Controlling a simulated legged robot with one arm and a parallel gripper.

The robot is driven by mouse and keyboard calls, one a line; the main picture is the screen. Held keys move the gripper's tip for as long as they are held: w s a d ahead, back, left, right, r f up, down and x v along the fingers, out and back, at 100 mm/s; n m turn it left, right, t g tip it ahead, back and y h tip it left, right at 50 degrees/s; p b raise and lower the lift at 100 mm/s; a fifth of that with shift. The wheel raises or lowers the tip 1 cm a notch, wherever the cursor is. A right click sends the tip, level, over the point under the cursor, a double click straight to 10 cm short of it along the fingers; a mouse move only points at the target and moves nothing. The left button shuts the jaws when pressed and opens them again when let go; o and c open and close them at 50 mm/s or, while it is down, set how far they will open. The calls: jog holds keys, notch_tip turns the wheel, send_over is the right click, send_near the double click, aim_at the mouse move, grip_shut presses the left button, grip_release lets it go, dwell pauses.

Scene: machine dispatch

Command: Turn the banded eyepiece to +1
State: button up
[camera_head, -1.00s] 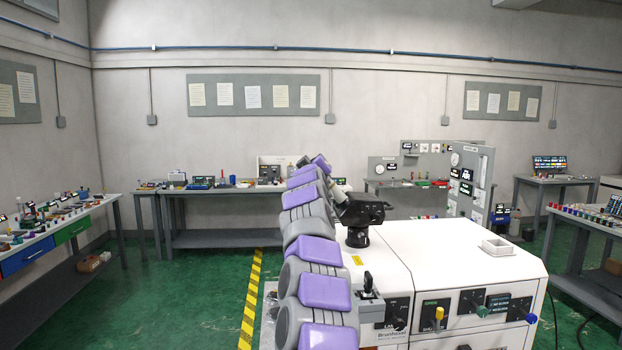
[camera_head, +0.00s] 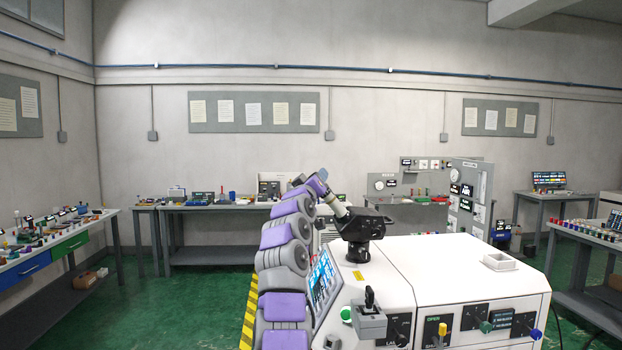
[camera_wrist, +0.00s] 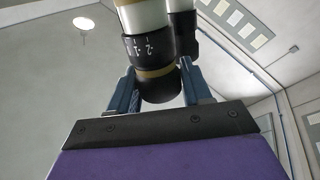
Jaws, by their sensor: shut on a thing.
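The banded eyepiece (camera_wrist: 155,72) has a gold band, a black end and a black scale ring (camera_wrist: 148,47) in the wrist view. Marks like 2 and 1 show on the ring; their signs and the index are unclear. My gripper (camera_wrist: 159,76) is shut on the eyepiece, with one blue-grey finger on each side. A second eyepiece (camera_wrist: 183,45) is close on its right, partly hidden by the right finger. In the head view, my gripper (camera_head: 328,196) reaches the eyepiece side of the black microscope head (camera_head: 358,224). The dial is too small to read there.
The white machine cabinet (camera_head: 450,265) carries the microscope and a small white tray (camera_head: 497,261). A joystick box (camera_head: 369,318) and a tilted screen (camera_head: 323,281) are near my arm. Green floor (camera_head: 185,300) is open on the left.

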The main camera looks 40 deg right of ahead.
jog(key=shift+s+d+f+m+g, duration=0.1)
jog(key=shift+d+f+m+g, duration=0.15)
jog(key=shift+f+m+g, duration=0.05)
jog(key=o, duration=0.7)
jog(key=shift+d, duration=0.15)
jog(key=shift+o, duration=1.3)
jog(key=shift+d, duration=0.3)
jog(key=shift+a, duration=0.85)
jog(key=f+b+v, duration=0.1)
jog(key=b+v, duration=0.6)
jog(key=v, duration=0.9)
jog(key=shift+s+d, duration=0.15)
